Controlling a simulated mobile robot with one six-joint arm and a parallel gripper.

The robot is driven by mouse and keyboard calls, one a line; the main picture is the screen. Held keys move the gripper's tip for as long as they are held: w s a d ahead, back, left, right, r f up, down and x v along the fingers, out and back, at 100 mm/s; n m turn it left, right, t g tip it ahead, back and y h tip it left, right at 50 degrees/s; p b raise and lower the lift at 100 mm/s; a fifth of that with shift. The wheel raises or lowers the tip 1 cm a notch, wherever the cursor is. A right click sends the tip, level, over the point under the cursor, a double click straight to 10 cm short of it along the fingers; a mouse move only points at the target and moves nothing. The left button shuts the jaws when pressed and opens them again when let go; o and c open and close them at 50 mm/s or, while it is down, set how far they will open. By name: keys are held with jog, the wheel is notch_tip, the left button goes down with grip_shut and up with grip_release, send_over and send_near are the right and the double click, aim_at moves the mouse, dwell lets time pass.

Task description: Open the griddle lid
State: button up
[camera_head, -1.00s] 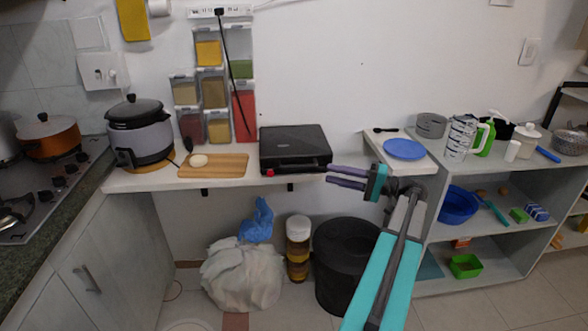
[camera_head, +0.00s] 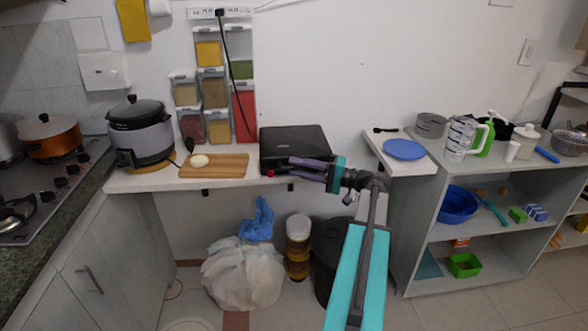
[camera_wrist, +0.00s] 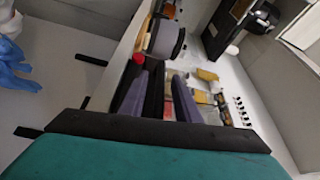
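The black griddle (camera_head: 285,139) sits on the white counter against the wall with its lid down. A red knob (camera_head: 271,173) is at its front left corner. My gripper (camera_head: 291,168) is at the front of the griddle, right of the knob, and covers part of its front right. The two purple fingers are apart with nothing held. In the wrist view the fingers point at the dark griddle (camera_wrist: 155,92), which shows between them, with the red knob (camera_wrist: 138,57) beyond the left finger. Whether a finger touches the lid, I cannot tell.
A wooden board (camera_head: 228,165) with a pale round item and a grey cooker (camera_head: 141,137) stand left of the griddle. Spice dispensers (camera_head: 213,93) hang behind, with a black cord in front. A shelf with a blue plate (camera_head: 404,149) is to the right.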

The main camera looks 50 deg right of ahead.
jog(key=shift+w+a, duration=0.1)
jog(key=shift+w, duration=0.15)
jog(key=shift+c, duration=0.2)
grip_shut()
